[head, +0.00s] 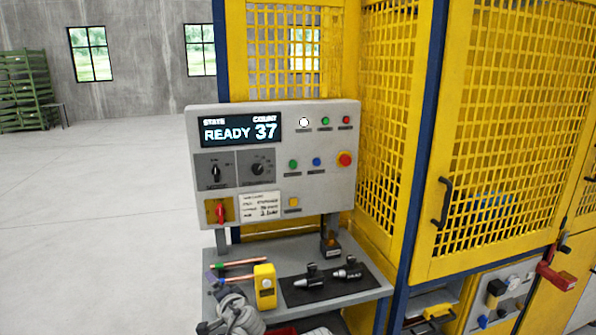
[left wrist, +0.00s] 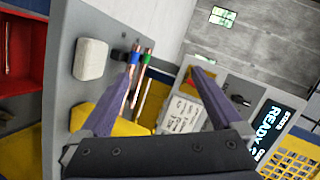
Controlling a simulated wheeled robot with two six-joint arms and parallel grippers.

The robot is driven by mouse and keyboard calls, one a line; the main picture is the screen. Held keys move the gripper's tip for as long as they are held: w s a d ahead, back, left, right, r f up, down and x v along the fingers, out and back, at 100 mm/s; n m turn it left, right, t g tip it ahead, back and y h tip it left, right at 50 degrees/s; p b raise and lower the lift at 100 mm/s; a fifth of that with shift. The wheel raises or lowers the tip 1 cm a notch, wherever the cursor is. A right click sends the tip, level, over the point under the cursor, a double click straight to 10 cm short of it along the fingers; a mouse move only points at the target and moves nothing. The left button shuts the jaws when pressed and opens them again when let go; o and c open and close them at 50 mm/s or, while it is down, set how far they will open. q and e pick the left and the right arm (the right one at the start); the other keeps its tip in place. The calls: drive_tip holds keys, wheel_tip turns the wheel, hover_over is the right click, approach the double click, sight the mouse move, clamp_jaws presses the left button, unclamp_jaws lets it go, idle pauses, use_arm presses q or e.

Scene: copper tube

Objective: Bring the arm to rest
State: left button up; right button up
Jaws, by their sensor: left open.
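My left arm comes in low in the head view, and its gripper (head: 214,285) is by the left end of the shelf under the control panel. In the left wrist view the two purple fingers of my left gripper (left wrist: 166,70) stand wide apart, with nothing held between them. Two copper tubes (head: 240,264) with coloured ends lie on the shelf close to the gripper. The tubes (left wrist: 145,92) also show in the left wrist view, beyond the fingers and partly behind the left one. My right gripper is in neither view.
The control panel (head: 330,184) reads READY 37. On the shelf (head: 365,291) stand a yellow device (head: 264,287) and a dark mat (head: 300,296) with two black-and-silver tools. A yellow mesh cage (head: 500,130) rises behind and to the right. Open floor (head: 90,220) lies to the left.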

use_arm(q)
drive_tip(key=s+d+f+n+g+h, duration=0.2)
drive_tip(key=s+d+f+g, duration=0.4)
drive_tip(key=s, duration=0.5)
drive_tip(key=s+d+f+n+g+h, duration=0.1)
drive_tip(key=s+d+f+g+h, duration=0.3)
drive_tip(key=s, duration=0.8)
drive_tip(key=d+f+g, duration=0.2)
drive_tip(key=d+f, duration=0.2)
drive_tip(key=d, duration=0.1)
drive_tip(key=shift+s+d+f+n+g, duration=0.2)
drive_tip(key=shift+s+f+n+g, duration=0.1)
drive_tip(key=shift+f+n, duration=0.1)
